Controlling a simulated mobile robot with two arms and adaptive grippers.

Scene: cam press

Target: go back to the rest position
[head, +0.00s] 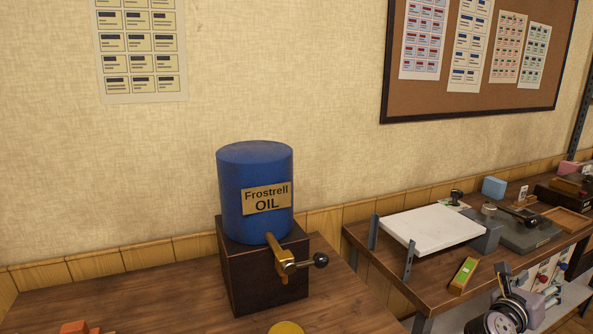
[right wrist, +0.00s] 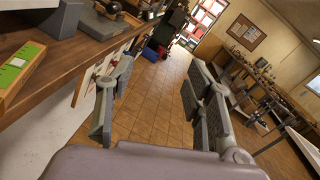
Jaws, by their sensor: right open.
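My right gripper (head: 512,282) shows at the lower right of the head view, in front of the right-hand bench's front edge. In the right wrist view my right gripper (right wrist: 160,78) has its two fingers spread wide apart. Nothing is between them but a view of the tiled floor. My left gripper is not in view.
A blue oil drum (head: 240,190) with a brass tap stands on a dark wooden box (head: 252,285) on the left bench. The right bench (head: 375,240) holds a white board (head: 432,228), a green-topped block (head: 463,275) and a dark press-like device (head: 525,228). The floor (right wrist: 160,110) below the gripper is clear.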

